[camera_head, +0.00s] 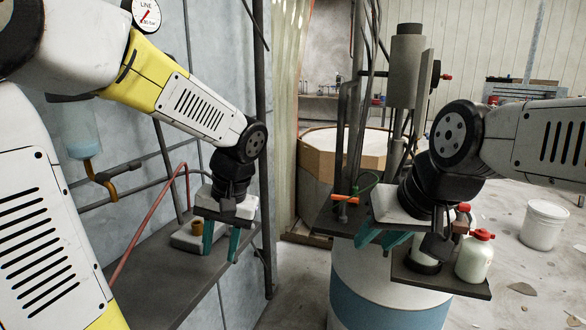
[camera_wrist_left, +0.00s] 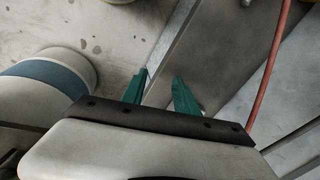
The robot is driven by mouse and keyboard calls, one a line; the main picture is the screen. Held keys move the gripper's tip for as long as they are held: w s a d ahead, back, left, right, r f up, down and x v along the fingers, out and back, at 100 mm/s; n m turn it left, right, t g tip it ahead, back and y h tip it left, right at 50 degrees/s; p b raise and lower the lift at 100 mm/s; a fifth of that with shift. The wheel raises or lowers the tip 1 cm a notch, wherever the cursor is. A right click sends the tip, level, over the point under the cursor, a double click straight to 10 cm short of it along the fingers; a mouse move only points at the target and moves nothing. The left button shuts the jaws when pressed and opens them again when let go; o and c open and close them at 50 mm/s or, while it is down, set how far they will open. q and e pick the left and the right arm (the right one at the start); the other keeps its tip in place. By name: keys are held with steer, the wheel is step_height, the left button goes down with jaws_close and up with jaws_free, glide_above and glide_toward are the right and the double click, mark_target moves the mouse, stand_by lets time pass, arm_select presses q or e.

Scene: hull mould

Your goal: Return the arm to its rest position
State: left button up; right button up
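My left gripper (camera_head: 220,250) hangs pointing down over the front edge of the dark wall shelf (camera_head: 170,285). Its two teal fingers are apart with nothing between them. They also show apart and empty in the left wrist view (camera_wrist_left: 161,85), with a metal edge and floor beyond. My right gripper (camera_head: 379,241) points down and to the left above the drum's top, left of the small dark tray. Its teal fingers look apart, with nothing seen between them.
A red-capped white bottle (camera_head: 474,256) and a second bottle stand on a dark tray (camera_head: 440,281) by the pale drum (camera_head: 385,300). A red hose (camera_head: 150,220) runs over the wall shelf. A white bucket (camera_head: 543,224) stands on the floor at right.

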arm_select(q)
steer(key=s+r+t+h, duration=0.5)
steer(key=s+r, duration=0.2)
steer(key=shift+s+d+r, duration=0.15)
steer(key=shift+s+d, duration=0.1)
steer(key=shift+d, duration=0.15)
steer(key=shift+w+a, duration=0.1)
stand_by(2.8)
